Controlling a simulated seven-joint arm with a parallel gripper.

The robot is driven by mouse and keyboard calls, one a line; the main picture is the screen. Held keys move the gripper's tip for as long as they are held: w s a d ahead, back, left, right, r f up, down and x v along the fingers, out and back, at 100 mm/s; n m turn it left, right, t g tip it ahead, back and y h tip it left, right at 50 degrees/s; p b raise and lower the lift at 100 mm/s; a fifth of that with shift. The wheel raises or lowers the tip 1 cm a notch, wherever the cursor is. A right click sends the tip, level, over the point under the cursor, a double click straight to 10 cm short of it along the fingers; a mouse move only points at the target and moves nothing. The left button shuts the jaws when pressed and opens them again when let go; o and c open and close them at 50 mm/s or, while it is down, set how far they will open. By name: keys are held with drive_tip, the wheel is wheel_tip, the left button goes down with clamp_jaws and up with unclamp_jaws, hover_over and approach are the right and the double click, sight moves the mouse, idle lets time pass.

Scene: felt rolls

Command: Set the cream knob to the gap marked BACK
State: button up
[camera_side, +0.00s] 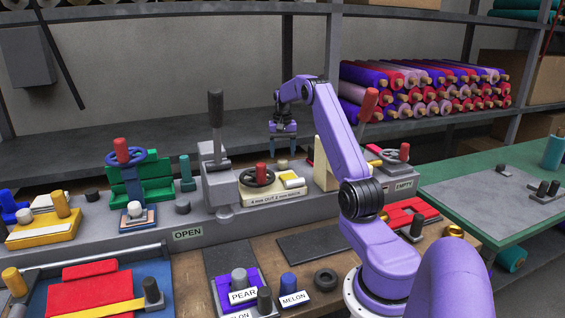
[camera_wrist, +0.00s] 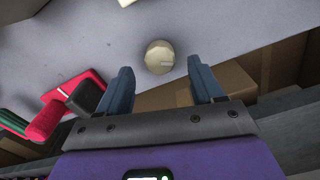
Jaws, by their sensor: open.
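The cream knob (camera_wrist: 159,56) shows in the wrist view as a round, pale top with a small mark on it, on a grey surface. It lies between the lines of my two fingers, just beyond their tips in the picture. My gripper (camera_wrist: 160,76) is open, with nothing between its fingers. In the side view, my gripper (camera_side: 283,133) hangs fingers down above the back of the grey bench. A small knob below it there is too small to identify surely as the cream one.
A black handwheel with a red grip (camera_side: 261,175) and an upright grey lever (camera_side: 216,130) stand left of my gripper. A red-handled lever (camera_side: 367,105) stands right. An OPEN label (camera_side: 187,233) is on the bench front. A red part (camera_wrist: 62,108) lies left in the wrist view.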

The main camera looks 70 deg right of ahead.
sight(282, 160)
drive_tip(key=shift+f, duration=2.25)
drive_tip(key=c, duration=1.1)
